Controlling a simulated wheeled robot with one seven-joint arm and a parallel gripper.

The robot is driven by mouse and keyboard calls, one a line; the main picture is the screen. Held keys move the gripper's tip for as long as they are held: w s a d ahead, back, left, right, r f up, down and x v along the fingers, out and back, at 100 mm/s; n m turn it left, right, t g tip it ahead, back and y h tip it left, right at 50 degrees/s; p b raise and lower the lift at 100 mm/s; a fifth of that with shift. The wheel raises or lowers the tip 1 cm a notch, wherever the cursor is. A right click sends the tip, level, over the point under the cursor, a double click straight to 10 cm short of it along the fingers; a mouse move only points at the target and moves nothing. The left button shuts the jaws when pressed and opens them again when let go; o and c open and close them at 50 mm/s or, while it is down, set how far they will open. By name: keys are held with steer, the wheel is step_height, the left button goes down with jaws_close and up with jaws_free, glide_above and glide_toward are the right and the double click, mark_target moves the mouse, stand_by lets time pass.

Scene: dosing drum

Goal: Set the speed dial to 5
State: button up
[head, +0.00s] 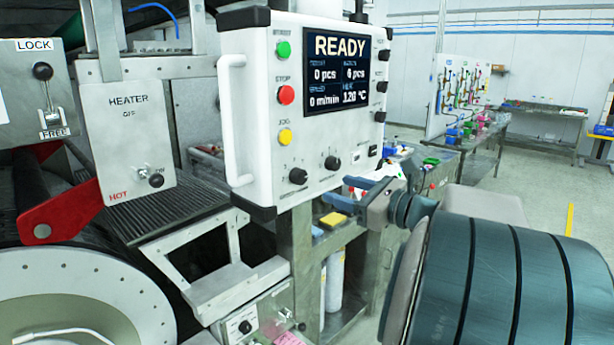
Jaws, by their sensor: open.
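The white control panel (252,110) hangs in the upper middle, with a screen (336,71) reading READY, 0 pcs, 6 pcs, 0 m/min and 120 °C. Two black dials sit on its lower face: a left dial (298,176) and a right dial (332,163). Their labels and scale marks are too small to read, so I cannot tell which one is the speed dial. My gripper (346,194), with blue fingers, is open and empty, to the lower right of both dials and apart from them. My own arm hides the area to its right.
Green, red and yellow buttons (286,95) line the panel's left side, beside a white handle (233,120). A heater box (126,130) marked HOT and a LOCK/FREE lever (46,90) stand at left. A metal bracket (215,290) lies below. Open floor shows at right.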

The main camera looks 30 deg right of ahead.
mark_target(303, 178)
steer(key=p+x, duration=0.2)
steer(key=x, duration=0.7)
steer(key=shift+w+a, duration=0.1)
steer(key=c, duration=1)
